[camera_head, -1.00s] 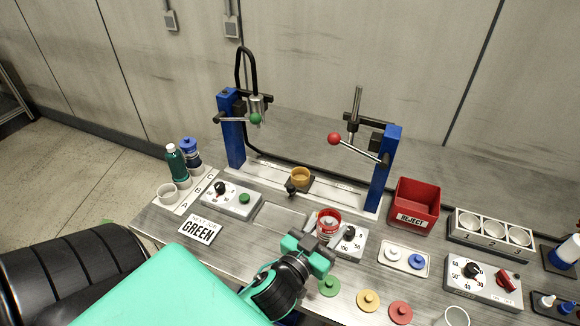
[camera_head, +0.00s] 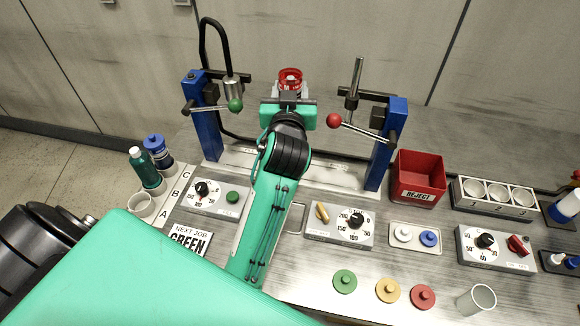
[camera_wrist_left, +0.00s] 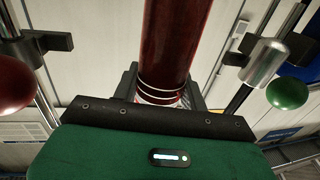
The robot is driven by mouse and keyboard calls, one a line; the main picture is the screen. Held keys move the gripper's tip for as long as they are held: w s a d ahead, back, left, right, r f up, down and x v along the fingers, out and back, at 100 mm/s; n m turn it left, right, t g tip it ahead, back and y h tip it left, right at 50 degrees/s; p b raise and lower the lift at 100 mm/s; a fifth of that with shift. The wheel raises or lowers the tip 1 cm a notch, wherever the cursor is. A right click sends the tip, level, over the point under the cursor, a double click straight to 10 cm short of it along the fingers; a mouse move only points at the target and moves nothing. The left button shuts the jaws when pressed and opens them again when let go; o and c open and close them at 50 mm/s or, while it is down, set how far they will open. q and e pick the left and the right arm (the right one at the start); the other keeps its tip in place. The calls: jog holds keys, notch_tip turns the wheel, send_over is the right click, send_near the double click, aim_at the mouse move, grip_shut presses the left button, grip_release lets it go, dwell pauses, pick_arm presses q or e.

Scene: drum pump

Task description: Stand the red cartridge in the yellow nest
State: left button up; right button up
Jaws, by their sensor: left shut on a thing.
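The red cartridge (camera_head: 290,76) is held in my left gripper (camera_head: 290,92), up between the two blue posts. In the left wrist view the cartridge (camera_wrist_left: 168,45) is a long dark red cylinder with pale rings near the fingers, and the shut left gripper (camera_wrist_left: 160,92) has a dark finger on each side of it. The yellow nest is hidden behind my left arm in the head view, and I cannot make it out in the left wrist view. My right gripper is not in view.
A green-knobbed lever (camera_head: 235,105) stands left of my gripper and a red-knobbed lever (camera_head: 334,120) right of it, both close. Blue posts (camera_head: 206,135) and (camera_head: 384,150) flank the arm. A red reject bin (camera_head: 418,178) and dial boxes (camera_head: 341,223) are to the right.

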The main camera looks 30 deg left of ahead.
aim_at(290, 71)
pick_arm(q)
jog(key=shift+n+g+y, duration=0.3)
jog(key=shift+n+y, duration=0.1)
jog(key=shift+y, duration=0.2)
jog(key=r, duration=0.1)
jog(key=w+r, duration=0.1)
jog(key=r, duration=0.1)
jog(key=shift+w+a+r, duration=0.25)
jog(key=shift+a+r, duration=0.1)
jog(key=shift+a, duration=0.05)
jog(key=shift+r, duration=0.15)
jog(key=shift+f, duration=0.2)
notch_tip(290, 71, down, 15)
jog(key=shift+r, duration=0.15)
notch_tip(290, 71, down, 5)
jog(key=shift+r, duration=0.2)
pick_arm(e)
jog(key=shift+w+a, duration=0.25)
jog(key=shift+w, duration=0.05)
pick_arm(q)
jog(key=shift+f, duration=0.2)
jog(key=o, duration=1.4)
jog(key=shift+r, duration=0.1)
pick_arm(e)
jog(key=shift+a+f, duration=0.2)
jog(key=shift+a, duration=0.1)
